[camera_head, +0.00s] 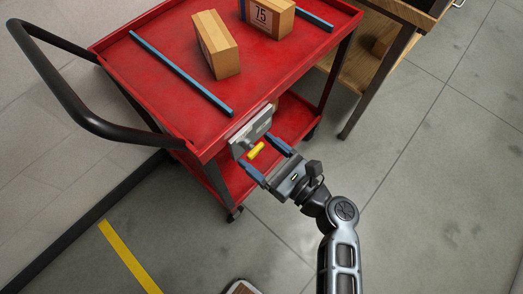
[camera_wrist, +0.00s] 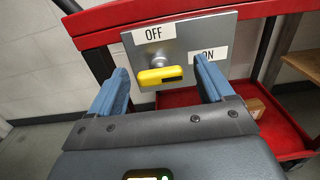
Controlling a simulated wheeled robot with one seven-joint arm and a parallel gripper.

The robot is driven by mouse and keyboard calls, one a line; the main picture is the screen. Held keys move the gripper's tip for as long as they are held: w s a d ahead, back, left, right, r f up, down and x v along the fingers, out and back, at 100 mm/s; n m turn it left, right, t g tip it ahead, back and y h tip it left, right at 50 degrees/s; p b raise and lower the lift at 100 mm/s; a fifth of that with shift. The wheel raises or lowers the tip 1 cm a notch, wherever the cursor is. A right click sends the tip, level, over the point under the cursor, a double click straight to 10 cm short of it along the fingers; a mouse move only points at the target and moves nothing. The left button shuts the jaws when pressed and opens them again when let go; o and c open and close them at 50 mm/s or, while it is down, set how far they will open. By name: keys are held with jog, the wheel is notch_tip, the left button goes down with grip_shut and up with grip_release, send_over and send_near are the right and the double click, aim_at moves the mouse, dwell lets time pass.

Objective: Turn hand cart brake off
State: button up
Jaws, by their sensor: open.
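The red hand cart (camera_head: 150,75) stands in front of me, with a grey brake plate (camera_head: 250,131) on its near side. In the wrist view the plate (camera_wrist: 190,45) carries an OFF label (camera_wrist: 153,33) at the upper left and an ON label (camera_wrist: 208,54) at the right. The yellow brake lever (camera_wrist: 160,76) lies nearly level, its free end toward the right, below the ON label; it also shows in the head view (camera_head: 256,150). My gripper (camera_head: 262,162) is open, and its two blue fingers (camera_wrist: 160,88) stand on either side of the lever, apart from it.
The cart's black handle (camera_head: 70,100) curves out to the left. Cardboard boxes (camera_head: 216,45) and blue strips (camera_head: 180,72) lie on its top tray. A wooden bench (camera_head: 370,60) stands at the right. The floor (camera_head: 420,190) on the right is clear.

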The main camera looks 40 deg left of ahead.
jog(key=shift+a, duration=0.15)
jog(key=shift+c, duration=0.4)
jog(key=c, duration=1)
jog(key=shift+o, duration=0.2)
jog(key=n+b, duration=0.3)
jog(key=n, duration=0.1)
jog(key=shift+f, duration=0.2)
jog(key=shift+s+f+n+b, duration=0.1)
jog(key=shift+s+n+b, duration=0.05)
jog(key=shift+n+b, duration=3)
jog(key=shift+s+n+b, duration=0.1)
jog(key=shift+n+b, duration=2.45)
jog(key=shift+n, duration=1.2)
